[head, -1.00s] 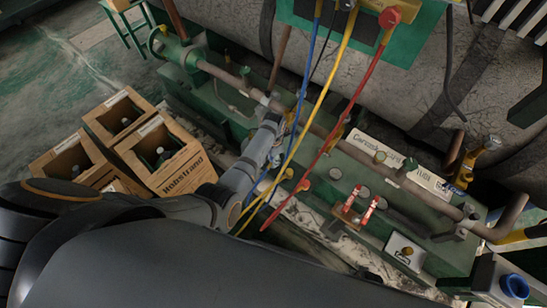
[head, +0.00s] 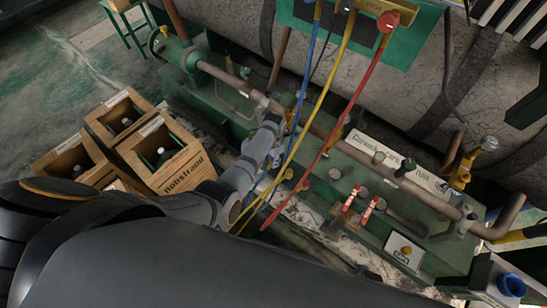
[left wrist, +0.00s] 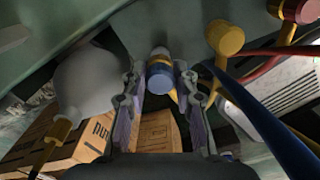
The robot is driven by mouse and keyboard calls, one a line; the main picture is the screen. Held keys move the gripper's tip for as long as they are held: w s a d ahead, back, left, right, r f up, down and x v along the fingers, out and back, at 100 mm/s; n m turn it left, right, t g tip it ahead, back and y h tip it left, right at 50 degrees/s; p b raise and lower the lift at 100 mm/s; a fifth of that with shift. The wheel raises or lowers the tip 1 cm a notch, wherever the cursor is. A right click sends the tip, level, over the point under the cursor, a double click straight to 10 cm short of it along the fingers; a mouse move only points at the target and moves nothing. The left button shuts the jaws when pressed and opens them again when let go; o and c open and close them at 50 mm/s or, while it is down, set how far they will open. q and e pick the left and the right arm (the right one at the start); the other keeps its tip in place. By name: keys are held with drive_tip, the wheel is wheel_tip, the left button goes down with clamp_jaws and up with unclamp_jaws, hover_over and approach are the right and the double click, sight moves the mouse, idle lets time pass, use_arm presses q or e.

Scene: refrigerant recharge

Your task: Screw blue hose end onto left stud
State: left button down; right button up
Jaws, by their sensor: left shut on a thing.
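My left gripper (head: 277,126) reaches in at the green unit with the copper pipe, beside the hanging blue hose (head: 303,75). In the left wrist view, the left gripper (left wrist: 160,98) has its two fingers on either side of the blue hose end (left wrist: 160,76), which has a gold band and a grey tip. The hose end points at a green surface; whether it touches the left stud cannot be told, as the stud is hidden or not distinct. My right gripper is not in view.
A yellow hose (head: 320,100) and a red hose (head: 350,105) hang close beside the blue one. Yellow (left wrist: 226,38) and red (left wrist: 301,10) fittings lie right of the fingers. Red-handled valves (head: 368,210) stand right.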

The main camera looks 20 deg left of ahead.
use_arm(q)
drive_tip(key=shift+f+b, duration=0.8)
drive_tip(key=shift+f, duration=0.25)
idle(0.5)
drive_tip(key=shift+r+m+p, duration=0.15)
drive_tip(key=shift+m+p, duration=0.2)
drive_tip(key=shift+m, duration=0.05)
drive_tip(key=shift+m+p, duration=0.3)
drive_tip(key=shift+m, duration=1.1)
